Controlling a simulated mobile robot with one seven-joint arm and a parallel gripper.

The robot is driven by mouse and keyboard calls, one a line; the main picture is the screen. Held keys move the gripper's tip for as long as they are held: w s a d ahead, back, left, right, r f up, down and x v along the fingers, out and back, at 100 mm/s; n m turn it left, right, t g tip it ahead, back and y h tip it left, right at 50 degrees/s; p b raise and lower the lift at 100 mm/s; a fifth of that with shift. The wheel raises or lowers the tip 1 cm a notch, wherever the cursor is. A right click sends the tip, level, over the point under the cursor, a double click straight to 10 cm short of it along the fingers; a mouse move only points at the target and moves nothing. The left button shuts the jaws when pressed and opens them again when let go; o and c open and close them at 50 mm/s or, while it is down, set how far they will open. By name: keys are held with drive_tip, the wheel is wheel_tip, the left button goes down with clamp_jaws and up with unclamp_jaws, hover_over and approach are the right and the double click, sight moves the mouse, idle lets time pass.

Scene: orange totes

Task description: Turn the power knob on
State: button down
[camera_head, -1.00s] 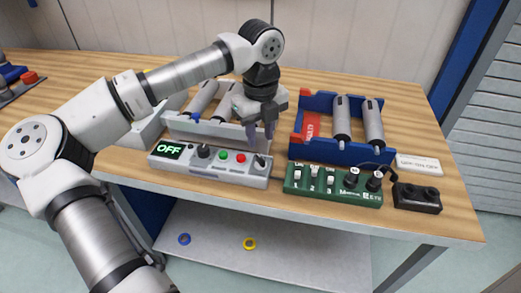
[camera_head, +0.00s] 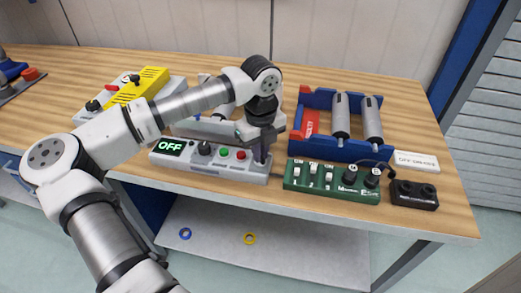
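A grey control box (camera_head: 210,169) stands near the table's front edge. Its display (camera_head: 170,147) reads OFF in green. Next to the display are a black knob (camera_head: 204,148), a green button (camera_head: 224,152) and a red button (camera_head: 241,155). No label shows which control is the power knob. My gripper (camera_head: 262,160) points down at the box's right end, right of the red button. Its fingers cover the control there. I cannot tell whether they touch it or how far apart they are.
A yellow-topped device (camera_head: 142,86) stands at the back left, behind my arm.

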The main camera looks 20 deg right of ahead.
drive_tip(key=shift+b, duration=0.4)
drive_tip(key=m+b, duration=0.3)
drive_tip(key=shift+f, duration=0.25)
drive_tip(key=m+b, duration=0.5)
drive_tip(key=m, duration=0.1)
drive_tip(key=shift+r, duration=0.15)
drive_tip(key=m+b, duration=0.1)
drive_tip(key=m, duration=0.3)
drive_tip(key=shift+m, duration=0.4)
drive_tip(key=shift+r+m+b, duration=0.15)
drive_tip(key=shift+m+b, duration=0.4)
drive_tip(key=shift+m, duration=1.55)
drive_tip(key=c, duration=1.5)
unclamp_jaws()
